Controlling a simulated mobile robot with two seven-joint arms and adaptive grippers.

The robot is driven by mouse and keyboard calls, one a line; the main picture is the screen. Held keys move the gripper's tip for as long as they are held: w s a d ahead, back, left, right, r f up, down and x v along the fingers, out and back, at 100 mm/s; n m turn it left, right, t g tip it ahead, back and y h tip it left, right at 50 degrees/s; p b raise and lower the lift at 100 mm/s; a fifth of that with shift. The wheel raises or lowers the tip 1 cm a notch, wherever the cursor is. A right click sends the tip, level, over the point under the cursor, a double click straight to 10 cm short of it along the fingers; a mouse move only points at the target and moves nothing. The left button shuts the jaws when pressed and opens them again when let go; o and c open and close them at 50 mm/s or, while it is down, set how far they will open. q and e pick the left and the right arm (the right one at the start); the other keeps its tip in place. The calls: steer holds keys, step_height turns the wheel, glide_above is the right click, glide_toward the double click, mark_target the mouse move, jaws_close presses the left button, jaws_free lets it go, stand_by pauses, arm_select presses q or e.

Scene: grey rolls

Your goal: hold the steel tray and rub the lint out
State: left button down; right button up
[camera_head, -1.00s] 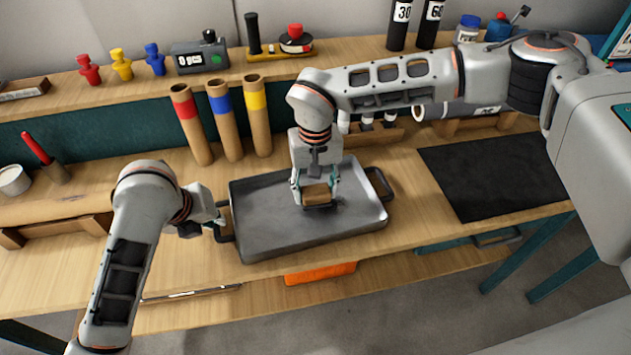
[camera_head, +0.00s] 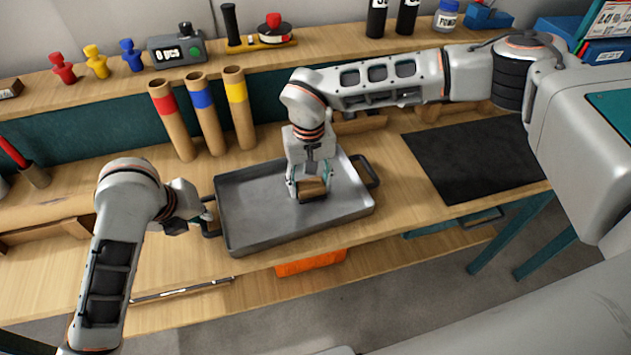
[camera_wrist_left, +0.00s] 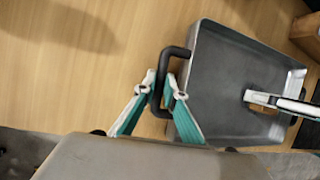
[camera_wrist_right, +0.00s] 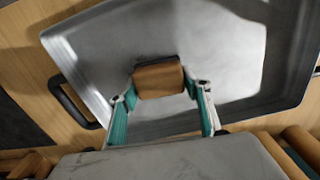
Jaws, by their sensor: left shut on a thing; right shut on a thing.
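The steel tray (camera_head: 262,215) lies flat on the wooden bench, with a dark handle at each short end. My left gripper (camera_head: 207,218) is shut on the tray's left handle, which also shows between its fingers in the left wrist view (camera_wrist_left: 164,82). My right gripper (camera_head: 308,190) is shut on a brown block with a dark underside (camera_head: 311,188), inside the tray toward its right half. In the right wrist view the block (camera_wrist_right: 159,79) sits between the fingertips, low over the tray floor. I cannot make out separate lint; the tray floor has faint darker smudges.
A black mat (camera_head: 470,158) lies right of the tray. Red, blue and yellow-banded tubes (camera_head: 207,115) stand behind it. The back shelf holds coloured figures, a digital counter (camera_head: 176,48) and bottles. An orange item (camera_head: 311,263) sits below the front edge.

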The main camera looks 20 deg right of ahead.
steer(key=shift+a, duration=1.15)
steer(key=shift+w, duration=0.35)
steer(key=shift+w+d, duration=0.2)
steer(key=shift+d, duration=0.05)
steer(key=shift+w+d, duration=0.15)
steer(key=shift+d, duration=0.95)
steer(key=shift+w+d, duration=0.1)
steer(key=shift+d, duration=0.95)
steer(key=a, duration=0.5)
steer(key=shift+s, duration=0.3)
steer(key=shift+d+r, duration=0.15)
steer(key=shift+r, duration=3.95)
arm_select(q)
steer(key=c, duration=2)
jaws_free()
